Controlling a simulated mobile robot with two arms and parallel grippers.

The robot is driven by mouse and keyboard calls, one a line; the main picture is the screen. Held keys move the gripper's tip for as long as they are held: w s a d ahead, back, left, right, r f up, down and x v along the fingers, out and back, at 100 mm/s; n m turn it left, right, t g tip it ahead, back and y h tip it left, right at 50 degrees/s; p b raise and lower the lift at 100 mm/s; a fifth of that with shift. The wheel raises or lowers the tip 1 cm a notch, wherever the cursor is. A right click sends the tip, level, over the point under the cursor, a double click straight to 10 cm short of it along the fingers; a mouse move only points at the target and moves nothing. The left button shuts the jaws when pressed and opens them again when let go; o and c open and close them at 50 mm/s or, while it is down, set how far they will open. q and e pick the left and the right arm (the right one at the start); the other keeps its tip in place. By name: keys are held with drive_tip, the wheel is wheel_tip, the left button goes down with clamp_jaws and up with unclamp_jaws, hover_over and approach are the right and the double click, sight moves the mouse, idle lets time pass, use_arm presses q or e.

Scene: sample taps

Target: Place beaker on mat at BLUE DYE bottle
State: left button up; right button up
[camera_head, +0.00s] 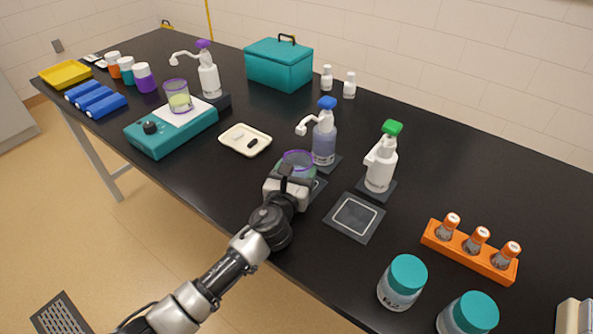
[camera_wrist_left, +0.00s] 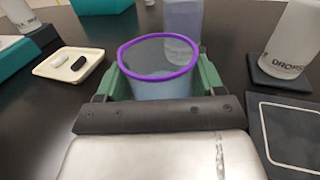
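The clear beaker with a purple rim (camera_head: 299,160) is in front of the blue-capped pump bottle (camera_head: 324,140); I cannot read the bottle's label. My left gripper (camera_head: 292,177) reaches it from the near side. In the left wrist view its green fingers lie against both sides of the beaker (camera_wrist_left: 160,80), and the bottle (camera_wrist_left: 183,22) stands right behind it. A dark mat (camera_head: 319,188) shows beside the gripper, mostly hidden by it. I cannot tell whether the beaker touches the mat. My right gripper is out of view.
A green-capped pump bottle (camera_head: 381,160) and an empty square mat (camera_head: 355,217) are to the right. A cream tray (camera_head: 245,140) is to the left, near a teal device (camera_head: 160,136) bearing another purple-rimmed beaker (camera_head: 178,95). An orange vial rack (camera_head: 468,253) is at right.

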use_arm(q)
drive_tip(key=o, duration=0.4)
drive_tip(key=shift+o, duration=0.2)
drive_tip(key=shift+r, duration=0.2)
drive_tip(key=v, duration=1.2)
